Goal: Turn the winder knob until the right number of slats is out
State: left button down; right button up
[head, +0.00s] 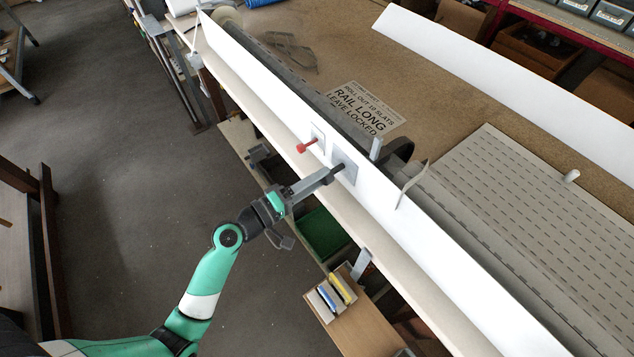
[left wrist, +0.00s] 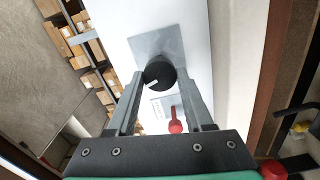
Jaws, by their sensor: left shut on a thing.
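The black winder knob (left wrist: 160,75) with a white mark sits on a grey square plate on the white front board. My left gripper (left wrist: 163,84) is shut on the knob, one finger on each side. In the head view the left gripper (head: 333,174) reaches the knob's grey plate (head: 346,163) from the lower left. A red lever (head: 307,145) on a white plate is beside the knob; it also shows in the left wrist view (left wrist: 175,121). Grey slotted slats (head: 545,215) lie out on the bench at the right. The right gripper is not in view.
A printed card (head: 362,108) on the brown bench reads "ROLL OUT 19 SLATS, RAIL LONG, LEAVE LOCKED". The long white board (head: 440,245) runs along the bench front. A small peg (head: 571,175) stands on the slats. A wooden shelf (head: 362,325) is below.

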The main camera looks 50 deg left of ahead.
pick_arm(q)
jog(key=shift+m+b, duration=0.45)
jog(key=shift+m, duration=0.65)
jog(key=shift+c, duration=1.5)
grip_release()
jog(key=shift+s, duration=0.1)
jog(key=s, duration=1.1)
jog(key=shift+s+a, duration=0.2)
jog(key=shift+a, duration=0.2)
